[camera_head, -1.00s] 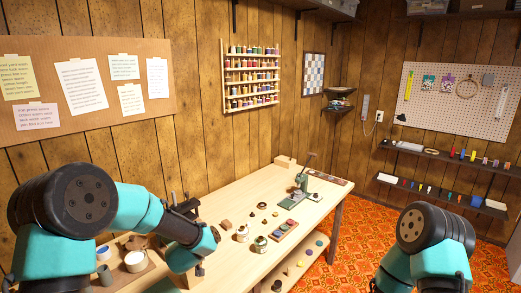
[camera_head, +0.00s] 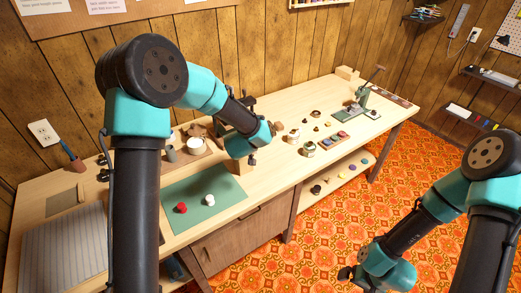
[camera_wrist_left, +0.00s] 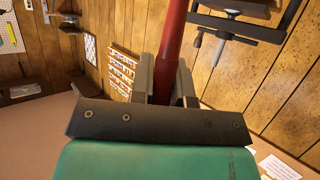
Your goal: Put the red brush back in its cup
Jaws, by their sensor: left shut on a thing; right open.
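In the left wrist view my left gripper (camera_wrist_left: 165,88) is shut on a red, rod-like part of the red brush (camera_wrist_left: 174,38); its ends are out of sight. In the head view my left wrist hides this grip and the brush. A grey cup (camera_head: 170,154) and a white cup (camera_head: 195,144) stand at the back of the table, left of my left wrist; I cannot tell which is the brush's cup. My right gripper (camera_head: 346,273) is open and empty over the orange floor, in front of the table.
A green mat (camera_head: 225,190) carries a red piece (camera_head: 181,208) and a white piece (camera_head: 208,200). Jars (camera_head: 308,148), small parts and a green press (camera_head: 360,97) stand to the right. A reddish pot with a blue-handled thing (camera_head: 75,163) stands far left.

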